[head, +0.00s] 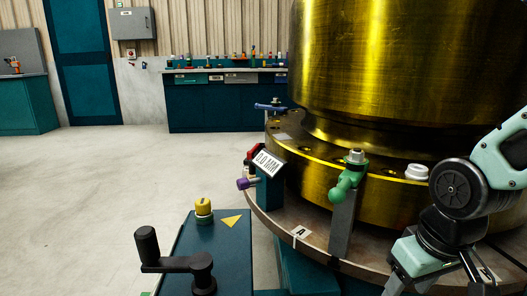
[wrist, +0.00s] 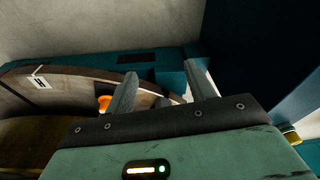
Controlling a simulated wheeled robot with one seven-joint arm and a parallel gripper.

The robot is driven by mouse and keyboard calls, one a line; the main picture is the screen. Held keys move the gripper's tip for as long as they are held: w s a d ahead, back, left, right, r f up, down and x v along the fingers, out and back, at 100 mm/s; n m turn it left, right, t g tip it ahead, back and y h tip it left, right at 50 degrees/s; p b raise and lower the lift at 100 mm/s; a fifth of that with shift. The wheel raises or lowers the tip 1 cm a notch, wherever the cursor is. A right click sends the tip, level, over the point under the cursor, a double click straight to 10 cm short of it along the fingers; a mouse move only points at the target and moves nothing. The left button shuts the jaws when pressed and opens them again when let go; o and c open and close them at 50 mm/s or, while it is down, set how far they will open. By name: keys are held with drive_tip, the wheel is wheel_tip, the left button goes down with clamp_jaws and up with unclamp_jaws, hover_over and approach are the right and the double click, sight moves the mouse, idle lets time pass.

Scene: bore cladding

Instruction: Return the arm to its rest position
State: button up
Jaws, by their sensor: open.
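My arm comes in from the right in the head view, with its pale green and black links in front of the round table's right side. In the wrist view my gripper (wrist: 162,88) has its two grey fingers spread apart with nothing between them. Beyond the fingers are the round table's rim (wrist: 85,75) with a letter tag and a small orange part (wrist: 104,102). I cannot tell how far the fingertips are from the rim.
A large brass-coloured cylinder (head: 410,65) stands on the round table (head: 318,250). A green-handled clamp (head: 348,180) and a purple-knobbed gauge (head: 246,183) sit at its edge. A blue box with a black crank (head: 175,262) stands front left. The floor (head: 110,190) at left is clear.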

drive_tip(key=s+a+r+n+g+p, duration=0.2)
drive_tip(key=s+a+r+n+p, duration=0.35)
drive_tip(key=s+a+r, duration=0.45)
wheel_tip(320, 180, up, 35)
drive_tip(key=p, duration=3.7)
drive_tip(key=shift+s+a, duration=0.2)
drive_tip(key=shift+m, duration=0.25)
